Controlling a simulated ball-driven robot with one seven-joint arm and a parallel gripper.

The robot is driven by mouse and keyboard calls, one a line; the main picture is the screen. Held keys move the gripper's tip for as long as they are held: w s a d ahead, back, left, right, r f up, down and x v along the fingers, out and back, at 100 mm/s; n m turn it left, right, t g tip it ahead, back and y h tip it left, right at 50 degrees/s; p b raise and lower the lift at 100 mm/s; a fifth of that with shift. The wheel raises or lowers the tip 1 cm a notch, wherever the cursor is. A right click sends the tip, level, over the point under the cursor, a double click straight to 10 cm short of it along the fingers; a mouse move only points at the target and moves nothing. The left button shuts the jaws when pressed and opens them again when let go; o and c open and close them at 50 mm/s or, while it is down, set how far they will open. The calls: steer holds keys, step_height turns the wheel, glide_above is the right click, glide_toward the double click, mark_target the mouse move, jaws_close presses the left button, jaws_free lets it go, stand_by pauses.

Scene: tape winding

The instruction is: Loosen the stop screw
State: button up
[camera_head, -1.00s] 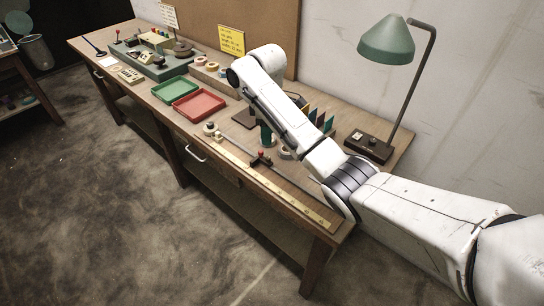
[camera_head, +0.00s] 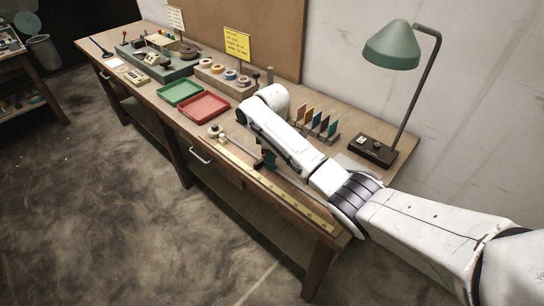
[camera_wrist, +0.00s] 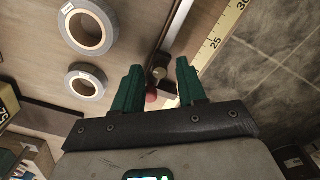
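The stop sits on a thin rail beside the yellow ruler (camera_head: 278,190) near the bench's front edge. In the head view my arm and gripper mostly hide it. In the wrist view a red knob (camera_wrist: 152,93) and a round brass-coloured piece (camera_wrist: 160,72) show on the stop; I cannot tell which is the screw. My gripper (camera_wrist: 160,66) has green fingers standing apart, with these parts in the gap between them. No clear contact shows. In the head view my gripper (camera_head: 268,157) points down at the rail.
Two grey tape rolls, one larger (camera_wrist: 106,42) and one smaller (camera_wrist: 100,91), lie left of my fingers in the wrist view. A red tray (camera_head: 204,104), green tray (camera_head: 180,93), coloured card rack (camera_head: 315,122) and lamp (camera_head: 392,50) stand on the bench.

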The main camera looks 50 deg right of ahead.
jaws_close()
steer(key=shift+r+m+p, duration=0.1)
steer(key=shift+m+p, duration=0.2)
steer(key=shift+m, duration=0.1)
steer(key=shift+a+m+p, duration=0.1)
steer(key=shift+m+p, duration=0.3)
steer(key=shift+m, duration=0.2)
steer(key=m+p, duration=0.2)
steer(key=m, duration=0.2)
steer(key=shift+m, duration=0.3)
steer(key=m+p, duration=0.1)
steer(key=m, duration=0.5)
steer(key=shift+m, duration=0.3)
steer(key=shift+o, duration=0.4)
jaws_free()
